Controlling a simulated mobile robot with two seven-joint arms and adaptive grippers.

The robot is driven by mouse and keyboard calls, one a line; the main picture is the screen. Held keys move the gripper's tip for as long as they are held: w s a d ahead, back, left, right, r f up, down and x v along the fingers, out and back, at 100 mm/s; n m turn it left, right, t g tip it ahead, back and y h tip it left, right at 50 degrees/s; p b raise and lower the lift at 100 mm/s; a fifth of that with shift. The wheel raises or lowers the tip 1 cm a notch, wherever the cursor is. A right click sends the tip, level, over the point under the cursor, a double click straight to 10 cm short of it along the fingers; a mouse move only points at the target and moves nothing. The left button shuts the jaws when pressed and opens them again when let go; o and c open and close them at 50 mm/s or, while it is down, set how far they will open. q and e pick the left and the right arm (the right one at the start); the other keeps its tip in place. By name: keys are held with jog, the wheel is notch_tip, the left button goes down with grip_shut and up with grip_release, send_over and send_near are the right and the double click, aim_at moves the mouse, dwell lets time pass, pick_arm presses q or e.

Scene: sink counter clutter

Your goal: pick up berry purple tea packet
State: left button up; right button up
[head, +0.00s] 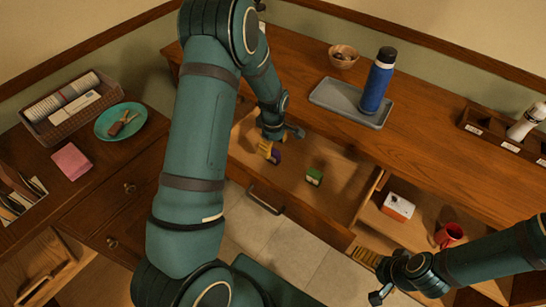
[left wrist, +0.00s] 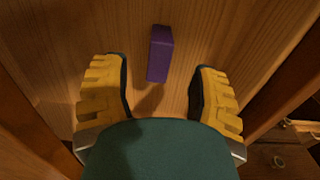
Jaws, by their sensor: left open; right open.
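The purple tea packet (head: 277,157) is in the open drawer (head: 290,195), partly hidden by my left gripper in the head view. In the left wrist view the purple packet (left wrist: 160,53) is a narrow block on the wooden drawer bottom, ahead of and between the lines of my fingers. My left gripper (head: 268,151) is over the drawer. In its wrist view the gripper (left wrist: 160,72) is open, with its yellow-padded fingers apart and not visibly touching the packet. My right gripper (head: 366,258) is low at the right, away from the packet, its fingers partly hidden.
A green packet (head: 314,177) is in the same drawer, to the right. A blue bottle (head: 378,80) stands on a grey tray (head: 330,98) on the counter, near a bowl (head: 343,57). A white box (head: 398,206) and red mug (head: 449,235) are in the lower compartment at right.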

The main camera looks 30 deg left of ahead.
aim_at(273, 151)
pick_arm(q)
jog(key=shift+w+a+f+b, duration=0.1)
jog(key=shift+f+b, duration=0.5)
jog(key=shift+f, duration=2.2)
grip_shut()
